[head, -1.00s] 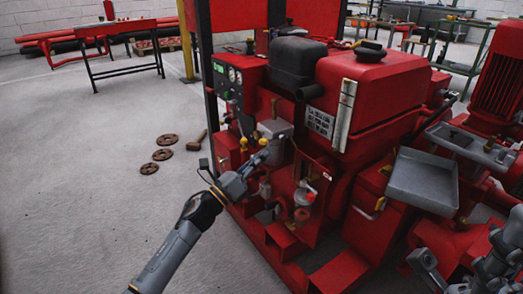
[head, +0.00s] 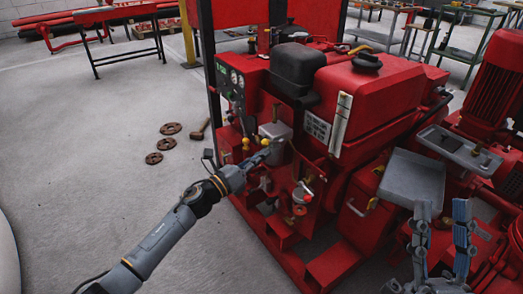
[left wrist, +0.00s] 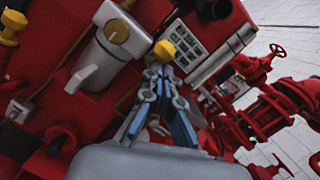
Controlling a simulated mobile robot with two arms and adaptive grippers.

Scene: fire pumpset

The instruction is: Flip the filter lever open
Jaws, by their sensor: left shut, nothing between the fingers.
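A grey filter housing (head: 276,130) stands on the near face of the red pump unit, and a grey box-shaped body also shows in the left wrist view (left wrist: 122,35). A yellow knob (head: 265,142) is beside it; in the left wrist view a yellow tip (left wrist: 164,49) is just beyond my fingertips. I cannot tell which part is the lever or whether my fingers touch it. My left gripper (head: 267,154) is shut and empty, its fingers (left wrist: 158,70) close together. My right gripper (head: 442,207) is open and empty at the lower right, its fingers apart.
The red pump unit (head: 375,110) fills the middle. A grey tray (head: 413,180) is on its right, beyond my right gripper. Rusty discs (head: 166,144) and a mallet (head: 201,130) lie on the floor left.

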